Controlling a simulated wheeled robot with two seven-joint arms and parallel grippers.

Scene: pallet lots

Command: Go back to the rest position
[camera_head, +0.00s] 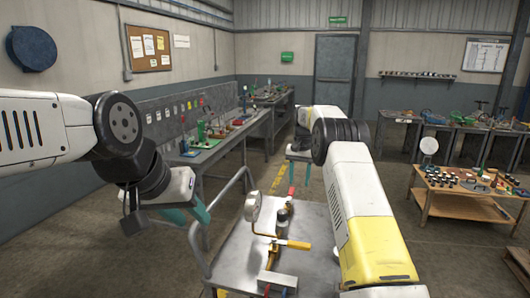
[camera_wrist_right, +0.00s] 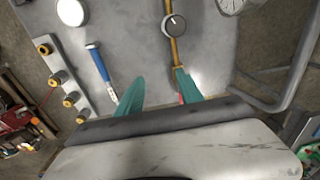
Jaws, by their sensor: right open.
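My left gripper (camera_head: 190,216) hangs at the left of the head view, beside the grey cart. Its two teal fingers are apart with nothing visible between them. My right gripper (camera_wrist_right: 160,92) shows in the wrist view with its teal fingers spread over the grey cart top (camera_wrist_right: 130,20). A blue-handled tool (camera_wrist_right: 98,62) lies beside its left finger. A brass rod with a dark knob (camera_wrist_right: 174,26) ends close to its right finger; I cannot tell whether they touch.
The cart (camera_head: 235,250) carries a round gauge (camera_head: 252,206) and a yellow-handled valve (camera_head: 292,244). A rail with brass fittings (camera_wrist_right: 58,68) lies on it. Workbenches line the left wall; a wooden table (camera_head: 455,200) with small parts stands at right. Floor shows between them.

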